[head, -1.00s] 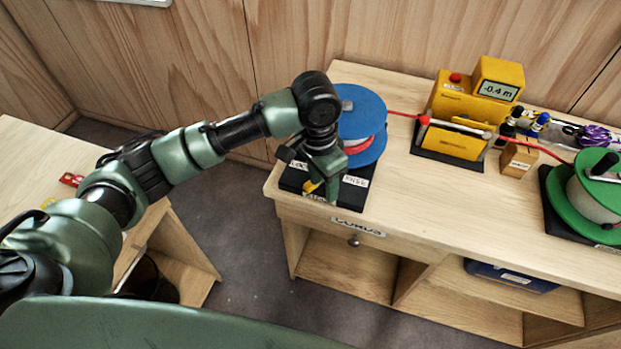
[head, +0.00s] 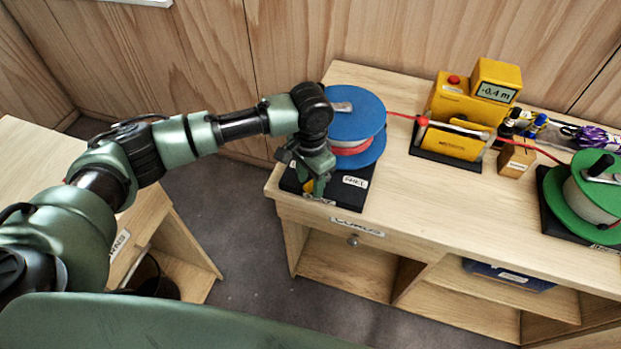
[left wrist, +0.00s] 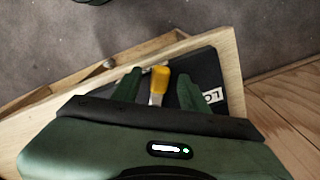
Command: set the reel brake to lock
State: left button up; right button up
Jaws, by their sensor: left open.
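The blue reel (head: 368,108) stands on a black base (head: 352,192) at the left end of the workbench. A label reading FREE (head: 355,181) is on the right part of the base. The brake lever has a yellow grip (head: 308,186), partly hidden by my left gripper (head: 315,187) in the head view. In the left wrist view the yellow grip (left wrist: 159,78) sits between the two open fingers of my left gripper (left wrist: 158,90), with a gap on each side. A label starting LO (left wrist: 213,96) lies beside one finger. My right gripper is not in view.
A red line runs from the blue reel to a yellow meter (head: 455,140) reading -0.4 m, then to a green reel (head: 592,185). A small box (head: 516,160) stands between them. Another wooden unit (head: 150,250) stands at left.

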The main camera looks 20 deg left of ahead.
pick_arm(q)
grip_shut()
jog(key=shift+w+a+r+m+p, duration=0.15)
jog(key=shift+a+r+m+p, duration=0.05)
jog(key=shift+m+p, duration=0.5)
jog(key=shift+w+a+f+m+p, duration=0.15)
jog(key=shift+w+a+m+p, duration=0.15)
jog(key=shift+m+p, duration=0.4)
grip_release()
